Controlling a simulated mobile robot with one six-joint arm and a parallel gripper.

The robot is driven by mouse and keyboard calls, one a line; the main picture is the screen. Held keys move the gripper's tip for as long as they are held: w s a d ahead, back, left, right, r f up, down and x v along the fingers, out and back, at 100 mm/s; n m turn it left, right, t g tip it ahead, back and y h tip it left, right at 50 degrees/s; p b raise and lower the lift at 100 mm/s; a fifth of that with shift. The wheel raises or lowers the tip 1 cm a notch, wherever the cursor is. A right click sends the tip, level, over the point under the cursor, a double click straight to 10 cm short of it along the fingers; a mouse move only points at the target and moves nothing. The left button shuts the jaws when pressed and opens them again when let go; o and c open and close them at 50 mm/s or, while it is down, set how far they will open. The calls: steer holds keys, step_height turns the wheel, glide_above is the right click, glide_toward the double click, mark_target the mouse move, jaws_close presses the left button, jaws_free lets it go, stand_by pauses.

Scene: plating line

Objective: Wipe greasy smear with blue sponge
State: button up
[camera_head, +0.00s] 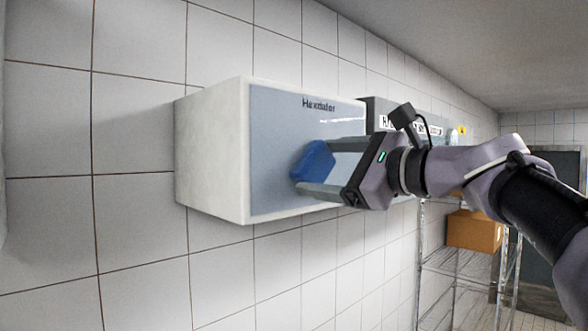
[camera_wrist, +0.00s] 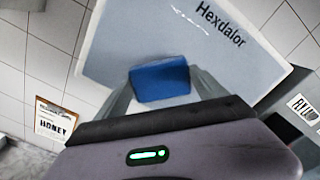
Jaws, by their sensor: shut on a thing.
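The blue sponge (camera_head: 315,162) is pinched between the two fingers of my gripper (camera_head: 318,168), in front of the grey-blue front panel of a white wall box. The wrist view shows the sponge (camera_wrist: 159,82) between the fingertips, below the "Hexdalor" lettering. I cannot tell whether the sponge touches the panel. A thin whitish streak (camera_head: 342,120) lies on the panel above the sponge, below the lettering; it also shows in the wrist view (camera_wrist: 188,18) left of the lettering. It may be the greasy smear.
The white box (camera_head: 212,150) is mounted on a tiled wall. A dark grey unit (camera_head: 376,108) with a sign adjoins its right side. A wire rack (camera_head: 455,262) holding a cardboard box (camera_head: 474,230) stands at right. A honey sign (camera_wrist: 52,119) shows at left in the wrist view.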

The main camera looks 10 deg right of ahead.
steer(key=shift+b+v, duration=0.75)
steer(key=shift+v, duration=2.25)
steer(key=shift+w+d, duration=0.1)
steer(key=v, duration=0.3)
steer(key=shift+b, duration=0.35)
steer(key=shift+p+x, duration=0.95)
steer(key=shift+x, duration=2.5)
steer(key=shift+p+x, duration=0.3)
steer(key=shift+x, duration=0.8)
steer(key=shift+r, duration=0.15)
